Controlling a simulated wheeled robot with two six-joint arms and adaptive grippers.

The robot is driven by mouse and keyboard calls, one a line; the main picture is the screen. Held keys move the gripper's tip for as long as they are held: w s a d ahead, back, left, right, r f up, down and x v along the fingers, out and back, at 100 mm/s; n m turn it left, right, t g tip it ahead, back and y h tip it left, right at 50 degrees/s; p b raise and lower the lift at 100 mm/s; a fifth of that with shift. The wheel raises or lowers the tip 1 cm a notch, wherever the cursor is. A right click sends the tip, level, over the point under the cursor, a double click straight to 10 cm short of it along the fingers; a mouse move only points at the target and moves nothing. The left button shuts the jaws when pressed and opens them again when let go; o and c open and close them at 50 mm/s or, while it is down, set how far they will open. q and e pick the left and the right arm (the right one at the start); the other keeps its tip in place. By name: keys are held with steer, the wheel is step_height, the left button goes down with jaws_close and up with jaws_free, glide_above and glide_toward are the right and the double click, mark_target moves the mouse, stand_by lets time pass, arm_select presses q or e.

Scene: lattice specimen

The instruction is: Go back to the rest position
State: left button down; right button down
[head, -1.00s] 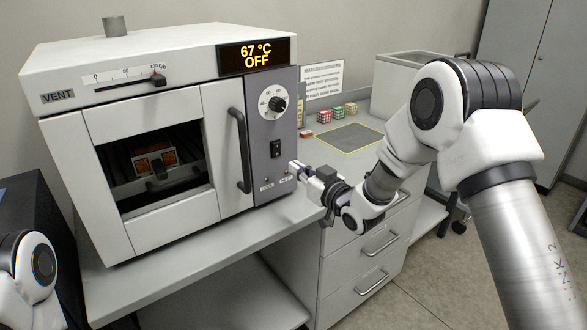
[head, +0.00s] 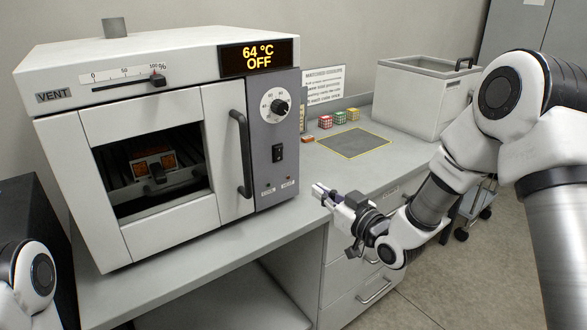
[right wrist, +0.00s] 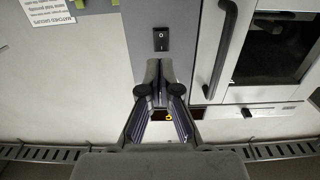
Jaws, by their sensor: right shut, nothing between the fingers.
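My right gripper (head: 322,192) is shut and empty, in front of the oven (head: 170,228) and to the right of its door. In the right wrist view, the fingers of my right gripper (right wrist: 158,100) point toward the oven's control panel with its black rocker switch (right wrist: 160,39). The switch (head: 277,152) also shows in the head view, below the dial. The oven display (head: 258,57) reads 64 °C OFF. My left gripper is out of view; only a part of my left arm shows at the lower left. A lattice specimen (head: 155,165) with orange parts sits inside the oven, seen through the door window.
The oven door is closed, with a vertical handle (head: 241,152). A grey mat with a yellow outline (head: 356,143) lies on the bench. Behind it are small coloured lattice cubes (head: 340,117) and a printed sign (head: 324,86). A grey bin (head: 422,98) stands at right.

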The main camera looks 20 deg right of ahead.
steer(key=s+a+f+m+g+h+p, duration=0.1)
steer(key=s+f+g, duration=0.35)
steer(key=f, duration=0.75)
steer(key=s+a+f+g+h, duration=0.1)
steer(key=s+a+f+g, duration=0.1)
steer(key=s+f, duration=0.8)
steer(key=s+d+f+m+g+h, duration=0.1)
steer(key=s+d+f+g+h, duration=0.1)
steer(key=s+f+g, duration=0.2)
steer(key=s+d+f+m+g+h, duration=0.1)
steer(key=s+f+g, duration=0.4)
steer(key=s+f, duration=0.5)
steer(key=s+d+m, duration=0.1)
steer(key=s, duration=0.6)
steer(key=shift+s+h+p, duration=0.15)
steer(key=shift+h+p, duration=0.2)
steer(key=shift+h, duration=0.05)
steer(key=shift+g, duration=0.25)
